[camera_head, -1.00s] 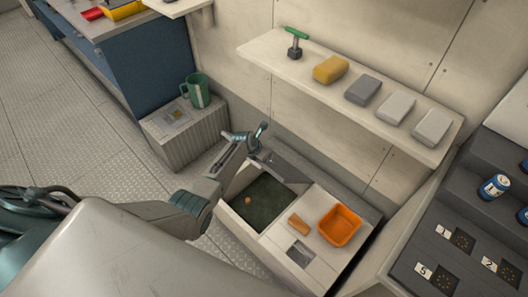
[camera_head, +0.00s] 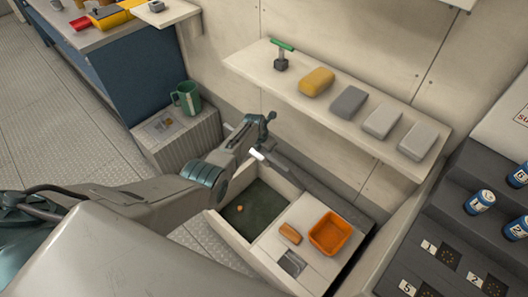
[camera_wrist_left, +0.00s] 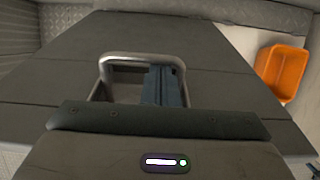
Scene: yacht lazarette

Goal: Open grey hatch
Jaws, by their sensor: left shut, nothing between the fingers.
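The grey hatch (camera_head: 288,176) stands raised at the back edge of the box, seen nearly edge-on in the head view. Its pale handle (camera_head: 256,154) sticks out from it. The compartment below is uncovered, with a dark green bottom (camera_head: 262,217) and a small orange thing inside. In the left wrist view the hatch's grey face (camera_wrist_left: 225,95) fills the middle, with a metal loop handle (camera_wrist_left: 140,60) over a recess. My left gripper (camera_head: 262,120) is shut and empty, above the hatch; its fingers (camera_wrist_left: 165,85) overlap the handle in the wrist view. Contact cannot be told. My right gripper is out of view.
An orange tray (camera_head: 329,233) and a tan block (camera_head: 290,233) sit on the box right of the opening. A wall shelf (camera_head: 262,68) with several blocks hangs behind. A green mug (camera_head: 186,98) stands on a ribbed crate (camera_head: 200,135) at the left.

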